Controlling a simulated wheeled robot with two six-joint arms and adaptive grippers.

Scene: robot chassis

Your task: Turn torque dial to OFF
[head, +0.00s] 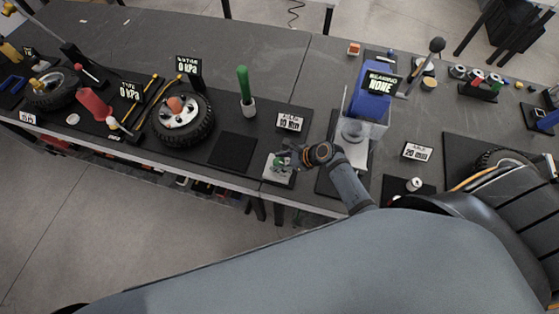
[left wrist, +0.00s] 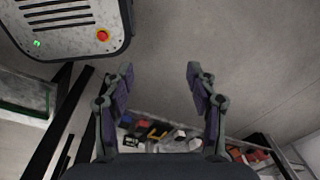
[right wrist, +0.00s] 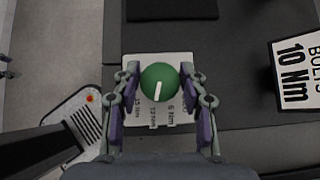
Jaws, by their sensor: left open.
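The torque dial is a round green knob (right wrist: 160,82) with a white pointer line, on a white plate (right wrist: 176,60) with Nm labels. In the right wrist view the pointer aims down the picture, toward the middle labels; the OFF mark cannot be made out. My right gripper (right wrist: 160,76) has one finger on each side of the knob, its pads against the knob's edges. In the head view the right gripper (head: 283,158) is over the plate (head: 279,171) at the table's front edge. My left gripper (left wrist: 159,72) is open and empty, over floor.
A "BOLTS 10 Nm" sign (right wrist: 297,70) stands beside the dial; it also shows in the head view (head: 290,122). A dark square pad (head: 233,149) lies left of the dial. A wheel (head: 181,120) lies further left.

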